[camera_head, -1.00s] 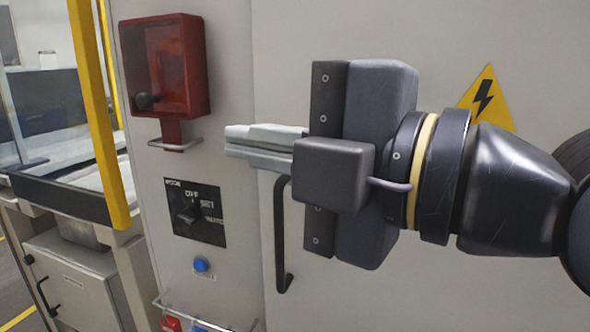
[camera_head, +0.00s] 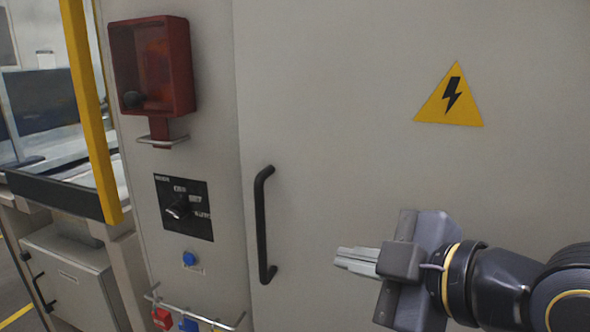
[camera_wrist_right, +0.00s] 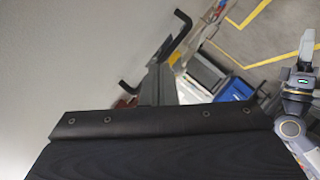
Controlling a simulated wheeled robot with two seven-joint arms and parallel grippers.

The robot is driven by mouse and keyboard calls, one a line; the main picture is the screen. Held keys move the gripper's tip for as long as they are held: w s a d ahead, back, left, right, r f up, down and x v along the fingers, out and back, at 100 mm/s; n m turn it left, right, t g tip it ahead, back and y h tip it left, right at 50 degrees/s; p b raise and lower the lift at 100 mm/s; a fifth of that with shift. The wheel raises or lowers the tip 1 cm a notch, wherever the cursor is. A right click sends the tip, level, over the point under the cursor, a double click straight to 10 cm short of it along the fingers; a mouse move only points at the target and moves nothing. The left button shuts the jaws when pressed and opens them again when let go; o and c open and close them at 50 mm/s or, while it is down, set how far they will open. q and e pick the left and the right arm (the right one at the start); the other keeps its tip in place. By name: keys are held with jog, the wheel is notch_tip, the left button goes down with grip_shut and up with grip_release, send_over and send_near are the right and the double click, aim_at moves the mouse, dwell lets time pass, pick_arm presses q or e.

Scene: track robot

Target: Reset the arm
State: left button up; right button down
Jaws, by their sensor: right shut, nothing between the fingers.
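My right gripper (camera_head: 357,261) is at the lower right of the head view, in front of the grey cabinet door (camera_head: 350,130). Its pale fingers are shut together, point left and hold nothing. It is to the right of the black door handle (camera_head: 262,225) and apart from it. In the right wrist view the shut fingers (camera_wrist_right: 158,85) show above the dark gripper body, with the handle (camera_wrist_right: 165,50) beyond them. My left gripper is not in the head view.
Left of the door are a red box (camera_head: 152,65), a black rotary switch (camera_head: 180,208), a blue button (camera_head: 189,258) and a rail (camera_head: 195,315) with hanging padlocks. A yellow post (camera_head: 90,110) stands further left. The door area around the yellow warning triangle (camera_head: 450,100) is clear.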

jog(key=s+d+f+m+g+h, duration=0.1)
jog(key=d+f+m+h, duration=0.1)
jog(key=d+f+m, duration=0.4)
jog(key=s+d+f+m+g+h, duration=0.1)
jog(key=d+f+m+h, duration=0.2)
jog(key=f, duration=0.6)
jog(key=s+d+f+m+g, duration=0.2)
jog(key=s+f+m, duration=0.25)
jog(key=f, duration=0.25)
jog(key=s+d+f+m+g, duration=0.1)
jog(key=s+d+f+m, duration=0.25)
jog(key=f+m, duration=0.3)
notch_tip(320, 180, up, 21)
jog(key=a+p, duration=0.1)
jog(key=p, duration=1.9)
jog(key=shift+w+n+p, duration=0.15)
jog(key=shift+n+p, duration=0.15)
jog(key=shift+n, duration=0.1)
